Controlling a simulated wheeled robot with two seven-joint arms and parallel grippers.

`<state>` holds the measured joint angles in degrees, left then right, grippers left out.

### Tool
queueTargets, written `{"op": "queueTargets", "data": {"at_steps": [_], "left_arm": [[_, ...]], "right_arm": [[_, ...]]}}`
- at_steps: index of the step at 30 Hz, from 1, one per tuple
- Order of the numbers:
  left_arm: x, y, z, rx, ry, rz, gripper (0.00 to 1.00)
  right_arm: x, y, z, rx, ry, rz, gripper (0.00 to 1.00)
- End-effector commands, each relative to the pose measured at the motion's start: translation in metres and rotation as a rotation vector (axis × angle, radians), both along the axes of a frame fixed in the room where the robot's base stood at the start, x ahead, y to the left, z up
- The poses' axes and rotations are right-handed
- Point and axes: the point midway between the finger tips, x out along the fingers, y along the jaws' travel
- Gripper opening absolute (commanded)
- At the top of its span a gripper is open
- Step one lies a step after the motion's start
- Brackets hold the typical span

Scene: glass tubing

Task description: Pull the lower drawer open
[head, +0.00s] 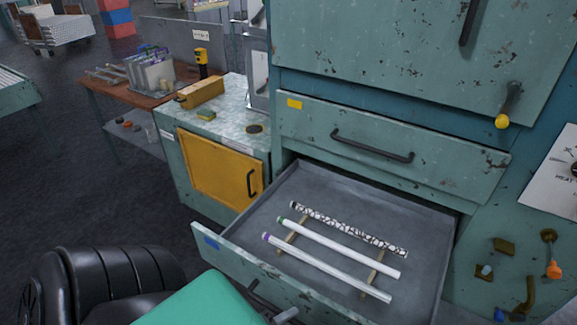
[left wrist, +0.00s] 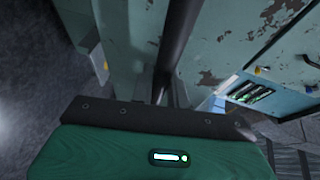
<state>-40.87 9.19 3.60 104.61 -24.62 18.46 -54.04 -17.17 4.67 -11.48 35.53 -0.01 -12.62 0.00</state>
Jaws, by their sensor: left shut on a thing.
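The lower drawer (head: 330,180) is pulled out from the green cabinet, and its grey inside shows in the head view. Its front panel (head: 215,247) has a blue label. Three glass tubes lie in it across two thin rests: a cracked-looking one (head: 345,230), one with a green end (head: 340,248) and one with a purple end (head: 325,268). My left gripper (head: 270,308) is at the drawer front, shut on the lower drawer's dark handle (left wrist: 180,45). My green hand hides much of the handle in the head view. My right gripper is not in view.
The upper drawer (head: 390,140) above is shut, with a black handle. A side cabinet (head: 180,142) with a yellow door (head: 215,168) stands to the left. A brown table (head: 110,90) with a tube rack is further back. Dark floor lies open at left.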

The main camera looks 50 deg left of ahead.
Motion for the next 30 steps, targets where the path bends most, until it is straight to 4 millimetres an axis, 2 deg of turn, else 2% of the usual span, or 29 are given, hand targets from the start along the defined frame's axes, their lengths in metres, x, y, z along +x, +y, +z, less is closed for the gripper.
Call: {"op": "queueTargets", "data": {"at_steps": [8, 9, 12, 24, 30], "left_arm": [[0.0, 0.0, -0.001, 0.0, 0.002, 0.001, 0.0], [0.0, 0.0, -0.001, 0.0, 0.002, 0.001, 0.22], [0.0, 0.0, -0.001, 0.0, 0.001, 0.0, 0.38], [-0.001, 0.0, 0.0, 0.0, 0.0, 0.0, 0.38], [-0.015, 0.002, 0.001, -0.001, 0.001, 0.0, 0.38]], "right_arm": [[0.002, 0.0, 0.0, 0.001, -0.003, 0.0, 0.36], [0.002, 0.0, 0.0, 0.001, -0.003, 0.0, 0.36], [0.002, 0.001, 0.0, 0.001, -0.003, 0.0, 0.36], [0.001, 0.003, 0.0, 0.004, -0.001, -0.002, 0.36], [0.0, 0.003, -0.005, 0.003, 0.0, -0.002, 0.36]]}}
